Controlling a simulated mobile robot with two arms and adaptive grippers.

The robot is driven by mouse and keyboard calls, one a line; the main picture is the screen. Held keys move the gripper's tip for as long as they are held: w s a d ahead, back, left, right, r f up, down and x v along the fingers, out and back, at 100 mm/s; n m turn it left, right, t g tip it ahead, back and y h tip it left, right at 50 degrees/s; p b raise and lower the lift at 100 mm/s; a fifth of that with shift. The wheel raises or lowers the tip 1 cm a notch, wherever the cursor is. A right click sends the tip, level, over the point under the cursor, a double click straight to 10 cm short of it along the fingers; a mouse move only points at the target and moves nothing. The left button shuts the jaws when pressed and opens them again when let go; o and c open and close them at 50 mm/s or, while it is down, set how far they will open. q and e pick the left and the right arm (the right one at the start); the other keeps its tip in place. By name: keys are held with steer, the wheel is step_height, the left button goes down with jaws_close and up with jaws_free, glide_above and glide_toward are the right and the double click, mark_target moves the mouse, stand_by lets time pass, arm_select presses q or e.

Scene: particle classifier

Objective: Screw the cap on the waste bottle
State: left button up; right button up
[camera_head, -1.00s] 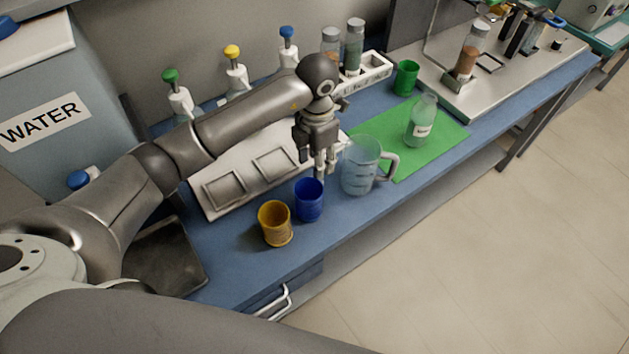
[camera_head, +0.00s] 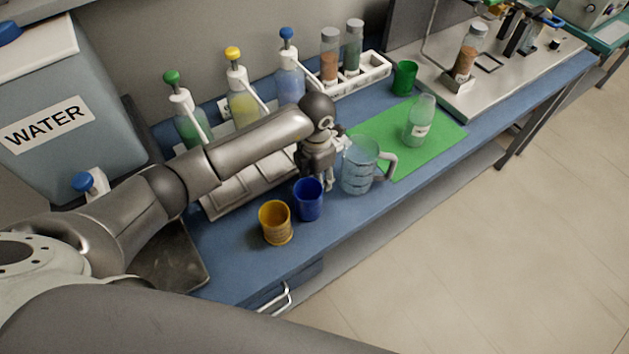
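A clear, greenish bottle with a small white label (camera_head: 420,121) stands upright on the green mat (camera_head: 378,163). Its neck looks uncapped, and its label is too small to read. Its cap cannot be told for sure; a blue cup-shaped piece (camera_head: 309,199), a yellow one (camera_head: 275,222) and a green one (camera_head: 404,78) stand on the bench. My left gripper (camera_head: 327,186) points down between the blue piece and the clear pitcher, well left of the bottle. Its small fingers are partly hidden, so its opening is unclear. My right gripper is out of view.
The clear handled pitcher (camera_head: 358,172) stands close to my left gripper. Pump bottles (camera_head: 243,105) and a white rack (camera_head: 360,77) with two jars line the back. A metal stand (camera_head: 505,75) is at the right. Bare blue bench (camera_head: 240,262) shows at the front.

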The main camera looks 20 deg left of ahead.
arm_select(q)
steer(key=shift+c, duration=0.4)
steer(key=shift+c, duration=1.2)
steer(key=shift+r, duration=0.1)
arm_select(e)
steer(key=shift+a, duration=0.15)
arm_select(q)
steer(key=shift+r, duration=0.55)
step_height(320, 180, up, 17)
steer(key=b, duration=0.3)
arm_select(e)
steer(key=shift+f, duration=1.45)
arm_select(q)
steer(key=shift+f, duration=0.15)
